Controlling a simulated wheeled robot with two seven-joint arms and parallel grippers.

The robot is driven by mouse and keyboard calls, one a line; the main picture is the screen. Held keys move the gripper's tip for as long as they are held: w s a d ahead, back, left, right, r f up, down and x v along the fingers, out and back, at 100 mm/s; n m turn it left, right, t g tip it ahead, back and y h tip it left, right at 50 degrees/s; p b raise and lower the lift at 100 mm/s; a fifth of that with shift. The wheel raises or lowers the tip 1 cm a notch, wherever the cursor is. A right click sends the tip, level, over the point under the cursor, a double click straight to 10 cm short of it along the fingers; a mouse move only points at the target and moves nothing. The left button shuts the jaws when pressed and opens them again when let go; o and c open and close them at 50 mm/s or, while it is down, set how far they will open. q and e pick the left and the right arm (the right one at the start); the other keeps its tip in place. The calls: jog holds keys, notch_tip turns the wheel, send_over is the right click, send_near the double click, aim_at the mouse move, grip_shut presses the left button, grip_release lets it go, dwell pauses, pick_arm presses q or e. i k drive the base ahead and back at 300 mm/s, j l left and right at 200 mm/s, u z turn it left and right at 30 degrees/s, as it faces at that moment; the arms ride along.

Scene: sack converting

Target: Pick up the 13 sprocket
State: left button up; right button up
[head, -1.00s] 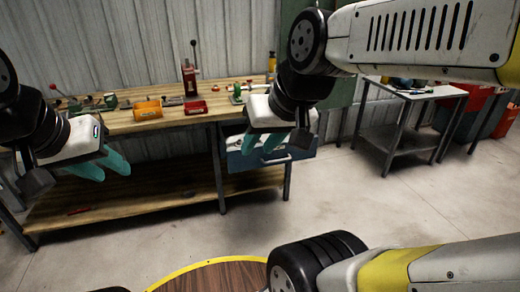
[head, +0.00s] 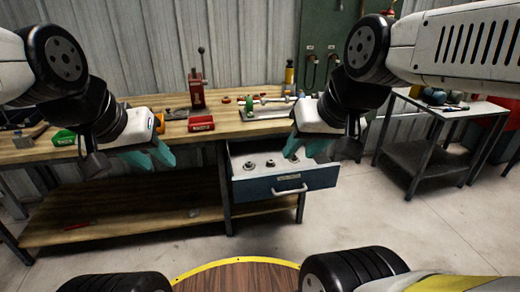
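An open blue drawer (head: 262,190) hangs under the workbench in the head view. Several small grey metal round parts sit in it, among them one at its left (head: 250,164) and one near its middle (head: 270,163). I cannot read any number on them, so I cannot tell which is the 13 sprocket. My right gripper (head: 305,148) has its teal fingers apart and empty, above the drawer's right part, hiding some of its contents. My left gripper (head: 150,158) is open and empty, in front of the bench edge, left of the drawer.
The wooden workbench (head: 225,128) carries a red arbor press (head: 197,95), a red bin (head: 201,124), a green bin (head: 64,138) and a fixture (head: 270,108). A lower shelf (head: 130,218) runs beneath. A grey side table (head: 465,110) stands right. A round brown wooden top (head: 238,277) is at the bottom.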

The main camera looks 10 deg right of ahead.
aim_at(295, 158)
jog(key=i+l+z, duration=0.15)
jog(key=i, duration=0.35)
jog(key=i+l+z, duration=0.15)
jog(key=i, duration=0.4)
jog(key=i+l+u, duration=0.15)
jog(key=l, duration=0.2)
jog(key=i+l+u, duration=0.2)
jog(key=l, duration=0.15)
jog(key=l+u, duration=0.15)
jog(key=l, duration=0.25)
